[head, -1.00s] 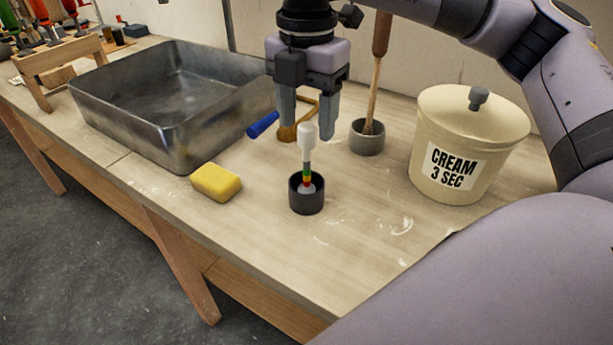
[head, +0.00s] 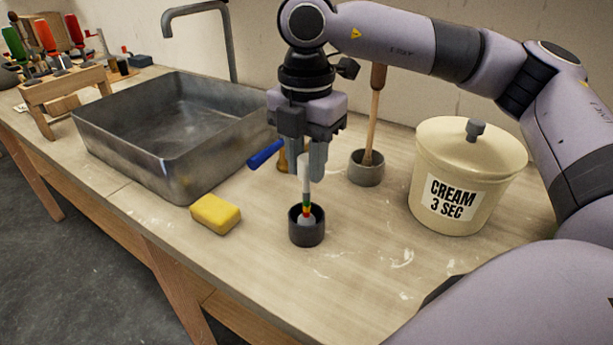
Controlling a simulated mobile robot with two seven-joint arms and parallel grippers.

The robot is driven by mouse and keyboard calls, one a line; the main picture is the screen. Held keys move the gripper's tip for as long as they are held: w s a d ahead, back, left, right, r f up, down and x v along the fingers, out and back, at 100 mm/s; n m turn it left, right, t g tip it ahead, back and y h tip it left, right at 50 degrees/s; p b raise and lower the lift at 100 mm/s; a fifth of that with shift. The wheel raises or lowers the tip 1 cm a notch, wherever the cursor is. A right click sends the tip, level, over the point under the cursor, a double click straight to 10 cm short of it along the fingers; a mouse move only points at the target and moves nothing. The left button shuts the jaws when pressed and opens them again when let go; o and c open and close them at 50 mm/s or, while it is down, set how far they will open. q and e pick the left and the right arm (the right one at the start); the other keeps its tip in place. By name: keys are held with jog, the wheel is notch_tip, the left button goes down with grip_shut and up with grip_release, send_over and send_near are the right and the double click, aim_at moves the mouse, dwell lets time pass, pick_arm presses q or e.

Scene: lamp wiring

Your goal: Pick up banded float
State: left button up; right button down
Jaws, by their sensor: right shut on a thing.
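The banded float (head: 306,196) stands upright in a small dark cup (head: 306,232) on the bench. It has a white upper part, a thin stem with green, yellow and red bands, and a pale bulb low in the cup. My right gripper (head: 307,172) points straight down over the cup and is shut on the float's white top. The bulb's lower part is hidden by the cup wall. My left gripper is not in view.
A metal basin (head: 130,150) and yellow sponge (head: 215,213) lie left. A blue-handled tool (head: 265,154) lies behind the gripper. A grey pot (head: 366,170) with a wooden-handled tool and a cream crock (head: 470,170) stand right. The bench front is clear.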

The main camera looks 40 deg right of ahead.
notch_tip(320, 180, up, 20)
jog(key=p, duration=0.3)
jog(key=shift+p, duration=0.35)
jog(key=shift+f, duration=0.1)
dwell(0.4)
